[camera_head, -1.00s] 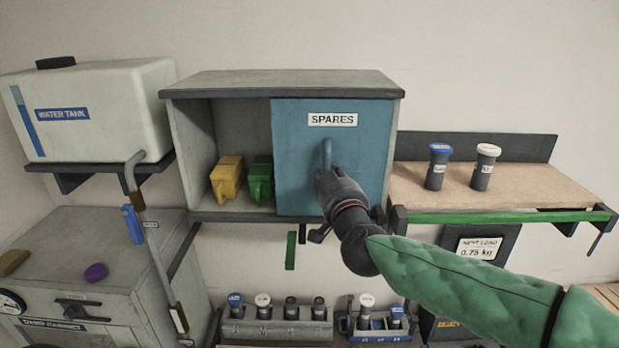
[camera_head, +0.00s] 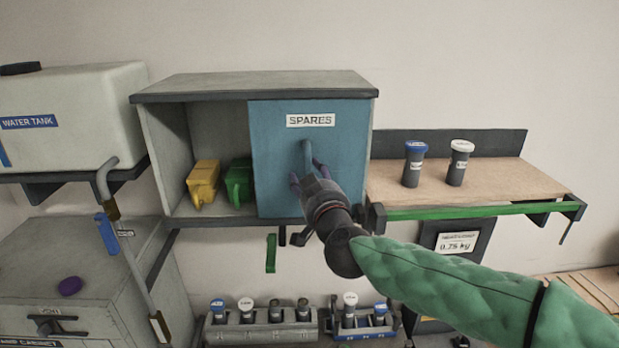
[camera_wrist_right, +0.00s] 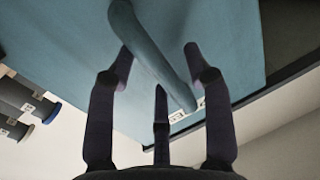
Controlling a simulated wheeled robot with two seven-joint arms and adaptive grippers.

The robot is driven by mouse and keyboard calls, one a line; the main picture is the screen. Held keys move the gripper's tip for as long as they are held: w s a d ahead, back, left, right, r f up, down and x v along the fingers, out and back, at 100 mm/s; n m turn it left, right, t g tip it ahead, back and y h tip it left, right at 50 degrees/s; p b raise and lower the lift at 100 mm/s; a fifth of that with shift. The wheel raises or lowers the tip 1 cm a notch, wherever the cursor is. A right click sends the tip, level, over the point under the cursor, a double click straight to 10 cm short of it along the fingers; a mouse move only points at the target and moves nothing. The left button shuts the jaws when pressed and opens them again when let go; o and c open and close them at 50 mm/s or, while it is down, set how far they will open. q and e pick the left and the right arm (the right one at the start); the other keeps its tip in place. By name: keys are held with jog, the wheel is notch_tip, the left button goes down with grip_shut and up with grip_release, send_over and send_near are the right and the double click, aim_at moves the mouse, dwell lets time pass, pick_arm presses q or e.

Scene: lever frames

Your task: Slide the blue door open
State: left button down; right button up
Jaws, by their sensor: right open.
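The blue door (camera_head: 278,150), labelled SPARES, covers the right part of a grey wall cabinet (camera_head: 250,84); the left part stands open. The door's blue handle (camera_head: 307,155) is a vertical bar below the label. My right gripper (camera_head: 308,176) is at the handle's lower end, its fingers apart on either side of it. In the right wrist view the handle (camera_wrist_right: 150,50) runs between the open fingers of my right gripper (camera_wrist_right: 160,70), and I cannot tell whether they touch it. My left gripper is not in view.
A yellow scoop (camera_head: 203,182) and a green scoop (camera_head: 238,183) sit in the open compartment. A shelf (camera_head: 480,185) with two capped vials is at right. A water tank (camera_head: 75,115) and an upright pipe (camera_head: 130,260) stand at left. Vial racks (camera_head: 262,330) are below.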

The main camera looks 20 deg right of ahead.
jog(key=s+a, duration=0.1)
jog(key=s, duration=1)
jog(key=shift+s+a, duration=0.15)
jog(key=shift+s, duration=0.05)
